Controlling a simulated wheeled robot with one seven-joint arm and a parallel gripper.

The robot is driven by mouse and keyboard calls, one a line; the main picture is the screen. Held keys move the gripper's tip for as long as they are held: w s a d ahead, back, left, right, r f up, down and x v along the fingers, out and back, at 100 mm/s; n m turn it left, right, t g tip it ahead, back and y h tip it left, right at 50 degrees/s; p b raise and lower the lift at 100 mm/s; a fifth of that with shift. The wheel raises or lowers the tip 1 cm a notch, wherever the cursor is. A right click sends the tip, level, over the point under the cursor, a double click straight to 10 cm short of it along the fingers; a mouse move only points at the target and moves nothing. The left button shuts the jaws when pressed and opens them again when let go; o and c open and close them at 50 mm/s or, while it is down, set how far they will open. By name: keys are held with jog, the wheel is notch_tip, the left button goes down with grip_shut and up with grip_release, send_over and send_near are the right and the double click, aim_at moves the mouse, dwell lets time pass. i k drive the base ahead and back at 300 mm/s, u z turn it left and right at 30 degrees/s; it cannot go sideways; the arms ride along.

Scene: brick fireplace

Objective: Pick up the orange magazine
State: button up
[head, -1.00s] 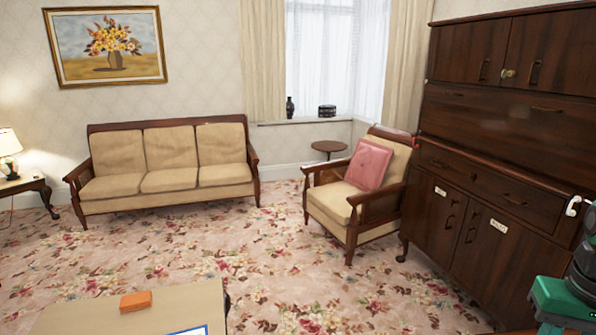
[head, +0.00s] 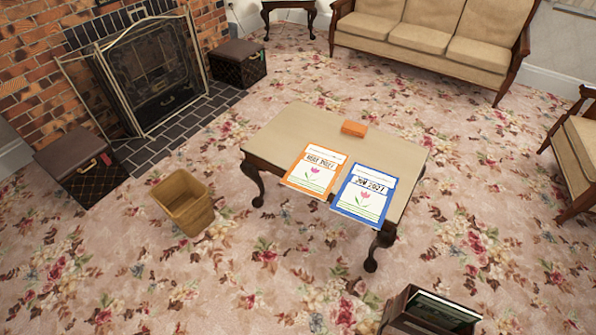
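The orange magazine (head: 314,172) lies flat on the low coffee table (head: 277,129), near its front edge. It has an orange border, a white middle and a pink tulip on the cover. A blue magazine (head: 364,193) of the same style lies just to its right. A small orange block (head: 354,128) sits behind them on the table. My gripper is not visible in the current head view.
A wicker bin (head: 183,203) stands left of the table. A brick fireplace with a metal screen (head: 147,76) and two dark boxes are at the left. A sofa (head: 420,37) and armchair (head: 577,160) stand behind and right. A dark rack (head: 430,312) is at the front. Open carpet surrounds the table.

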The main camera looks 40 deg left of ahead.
aim_at(315, 171)
jog(key=u, duration=1.5)
